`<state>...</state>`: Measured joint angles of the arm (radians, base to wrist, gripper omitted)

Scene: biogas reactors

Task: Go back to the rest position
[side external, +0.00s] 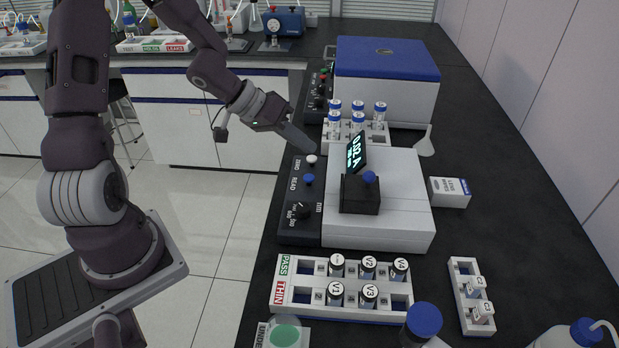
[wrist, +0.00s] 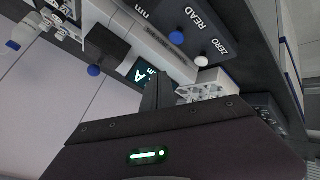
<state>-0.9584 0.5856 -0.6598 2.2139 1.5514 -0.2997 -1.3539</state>
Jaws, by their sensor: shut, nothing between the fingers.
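My gripper (side external: 310,147) is shut and empty. Its fingertips are in the air close to the white ZERO button (side external: 311,160) on the photometer's dark side panel; I cannot tell the exact gap. In the wrist view the shut fingers (wrist: 158,90) point toward the panel, with the ZERO button (wrist: 201,61) and blue READ button (wrist: 176,38) beyond them.
A rack (side external: 372,136) of blue-capped vials and a blue-lidded box (side external: 388,85) stand behind the photometer. A PASS/THIN rack (side external: 312,297) with several labelled vials stands in front. A small white box (side external: 449,192) is right. Open floor lies between my base and the bench.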

